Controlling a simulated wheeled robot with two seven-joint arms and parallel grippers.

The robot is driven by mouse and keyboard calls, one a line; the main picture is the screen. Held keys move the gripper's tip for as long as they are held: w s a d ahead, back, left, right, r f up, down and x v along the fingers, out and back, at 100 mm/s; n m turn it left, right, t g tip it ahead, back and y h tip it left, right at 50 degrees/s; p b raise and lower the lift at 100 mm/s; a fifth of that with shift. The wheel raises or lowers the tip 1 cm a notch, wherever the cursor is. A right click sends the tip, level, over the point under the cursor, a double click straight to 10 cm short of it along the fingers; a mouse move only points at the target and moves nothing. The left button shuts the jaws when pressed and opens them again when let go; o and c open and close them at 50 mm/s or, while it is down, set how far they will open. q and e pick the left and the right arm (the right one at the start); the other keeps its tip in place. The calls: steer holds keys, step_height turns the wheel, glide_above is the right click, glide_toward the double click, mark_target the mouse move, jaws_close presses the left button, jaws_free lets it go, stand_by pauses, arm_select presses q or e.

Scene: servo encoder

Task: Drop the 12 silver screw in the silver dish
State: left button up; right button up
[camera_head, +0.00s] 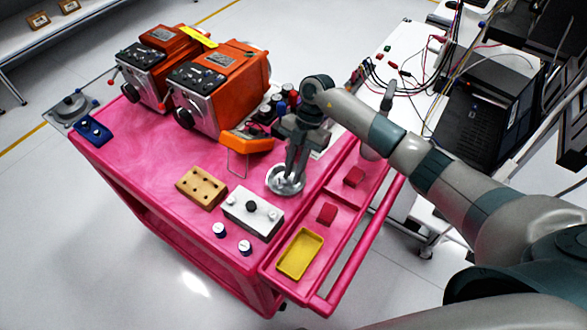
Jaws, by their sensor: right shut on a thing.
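The silver dish (273,187) is a small round metal bowl on the pink cart top, right of the middle. My right gripper (290,180) points down over the dish, its fingertips at or just above the bowl. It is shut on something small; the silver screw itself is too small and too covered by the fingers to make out. Whether other screws lie in the dish I cannot tell. My left gripper does not show.
The pink cart (130,160) carries two orange machines (222,85), an orange handheld device (247,142), a wooden block (200,188), a white box with knobs (252,212) and two small knobs (219,230). A side tray holds a yellow tray (300,254) and red blocks (327,214).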

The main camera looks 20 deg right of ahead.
steer(key=shift+f, duration=0.1)
steer(key=o, duration=0.9)
steer(key=shift+p+v, duration=1.6)
steer(key=shift+v, duration=1.4)
steer(key=shift+s, duration=0.1)
